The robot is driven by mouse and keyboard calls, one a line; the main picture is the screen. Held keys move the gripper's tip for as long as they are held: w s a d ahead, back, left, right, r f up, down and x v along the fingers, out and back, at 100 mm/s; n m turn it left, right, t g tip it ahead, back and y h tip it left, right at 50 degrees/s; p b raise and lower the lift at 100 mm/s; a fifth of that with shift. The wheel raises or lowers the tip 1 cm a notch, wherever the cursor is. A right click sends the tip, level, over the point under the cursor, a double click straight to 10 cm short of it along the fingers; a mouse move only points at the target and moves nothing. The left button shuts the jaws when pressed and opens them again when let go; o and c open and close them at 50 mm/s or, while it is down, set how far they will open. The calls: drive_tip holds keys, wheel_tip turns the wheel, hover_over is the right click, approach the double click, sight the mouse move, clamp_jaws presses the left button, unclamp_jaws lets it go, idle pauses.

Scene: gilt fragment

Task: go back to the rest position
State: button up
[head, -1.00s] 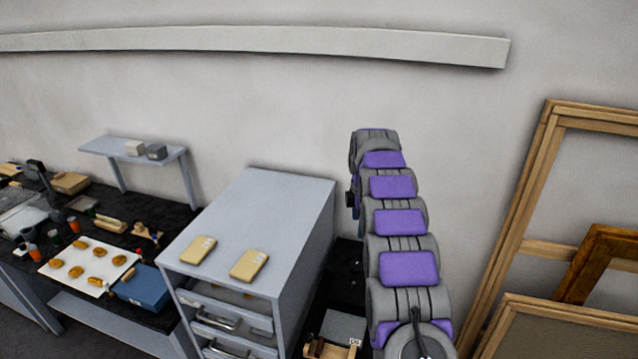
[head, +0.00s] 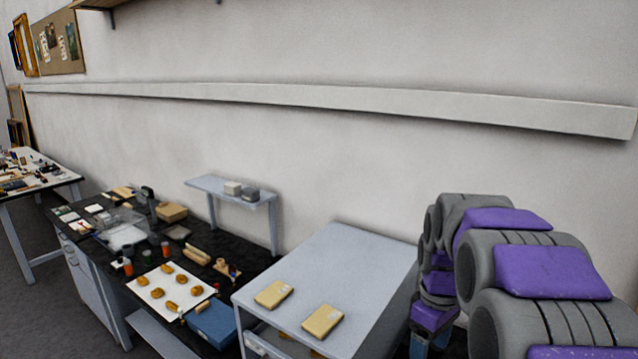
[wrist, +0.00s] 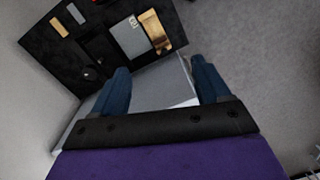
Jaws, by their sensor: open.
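My gripper (wrist: 153,92) shows in the wrist view as two dark blue fingers, spread apart with nothing between them. Beyond them are the pale grey cabinet's surface and a black surface with small items.
A grey cabinet (head: 345,262) with two tan blocks (head: 273,294) (head: 322,320) on top stands beside my arm. To its left, a black workbench (head: 85,212) holds a white sheet (head: 190,302) with several golden pieces, a blue box (head: 212,325) and a small raised shelf (head: 232,190).

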drive_tip(key=s+a+f+m+b, duration=0.2)
drive_tip(key=s+a+f+m, duration=0.1)
drive_tip(key=s, duration=1.2)
drive_tip(key=s+a+f+m+g+b, duration=0.1)
drive_tip(key=s+a+f+m, duration=0.3)
drive_tip(key=s, duration=1.1)
wheel_tip(320, 180, down, 2)
drive_tip(key=shift+f+m+b, duration=0.15)
drive_tip(key=shift+m+b, duration=0.25)
drive_tip(key=shift+b, duration=0.3)
